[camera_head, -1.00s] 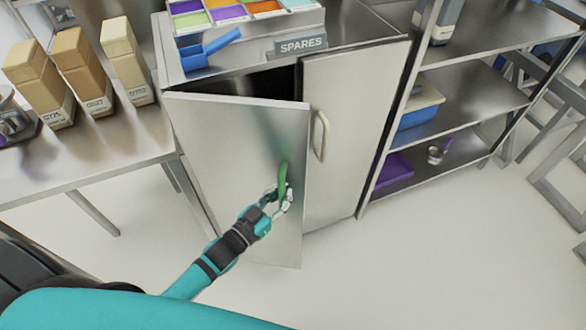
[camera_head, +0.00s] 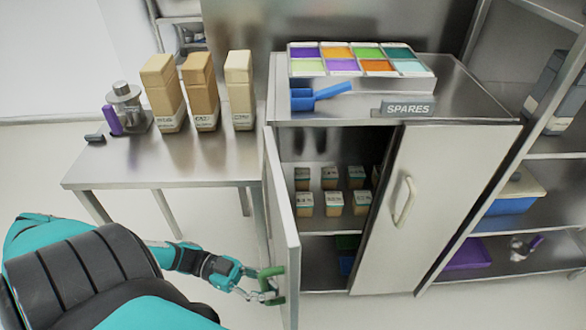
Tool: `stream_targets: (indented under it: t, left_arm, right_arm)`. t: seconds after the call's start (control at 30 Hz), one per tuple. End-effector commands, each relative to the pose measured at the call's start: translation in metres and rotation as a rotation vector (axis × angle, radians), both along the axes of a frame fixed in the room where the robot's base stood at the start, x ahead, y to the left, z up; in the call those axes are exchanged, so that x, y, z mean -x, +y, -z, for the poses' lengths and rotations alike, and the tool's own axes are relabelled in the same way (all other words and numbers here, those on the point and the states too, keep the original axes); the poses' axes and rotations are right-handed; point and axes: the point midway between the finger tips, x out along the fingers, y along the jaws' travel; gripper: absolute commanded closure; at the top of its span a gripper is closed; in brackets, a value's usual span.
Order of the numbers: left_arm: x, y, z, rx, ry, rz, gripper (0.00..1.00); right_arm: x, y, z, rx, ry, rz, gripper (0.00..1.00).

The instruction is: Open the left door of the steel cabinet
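The steel cabinet (camera_head: 452,92) stands in the middle right. Its left door (camera_head: 280,215) is swung wide open toward me and shows nearly edge-on. The right door (camera_head: 405,205), with a pale handle (camera_head: 404,200), is closed. Inside, small labelled boxes (camera_head: 333,198) stand on a shelf. My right gripper is out of view.
A tray of coloured compartments (camera_head: 362,68), a blue scoop (camera_head: 318,95) and a SPARES sign (camera_head: 408,109) are on the cabinet. A steel table (camera_head: 190,160) with tall cartons (camera_head: 200,92) is on the left. Open shelves with a blue bin (camera_head: 515,200) are on the right.

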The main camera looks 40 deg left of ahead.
Motion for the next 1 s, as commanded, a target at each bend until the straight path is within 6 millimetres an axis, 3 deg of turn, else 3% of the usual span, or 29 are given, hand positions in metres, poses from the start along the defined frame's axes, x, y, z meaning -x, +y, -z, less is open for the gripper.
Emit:
stream_targets:
  t: [0.3, 0.87, 1.0]
  left_arm:
    - [0.015, 0.03, -0.002, -0.001, -0.007, 0.01, 1.0]
    - [0.019, 0.035, -0.002, -0.001, -0.009, 0.009, 1.0]
    - [0.02, 0.035, -0.002, -0.001, -0.008, 0.01, 0.84]
  right_arm:
    - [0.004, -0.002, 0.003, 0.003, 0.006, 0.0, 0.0]
    - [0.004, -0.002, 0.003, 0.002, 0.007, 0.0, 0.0]
    - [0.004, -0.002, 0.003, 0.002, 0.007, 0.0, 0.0]
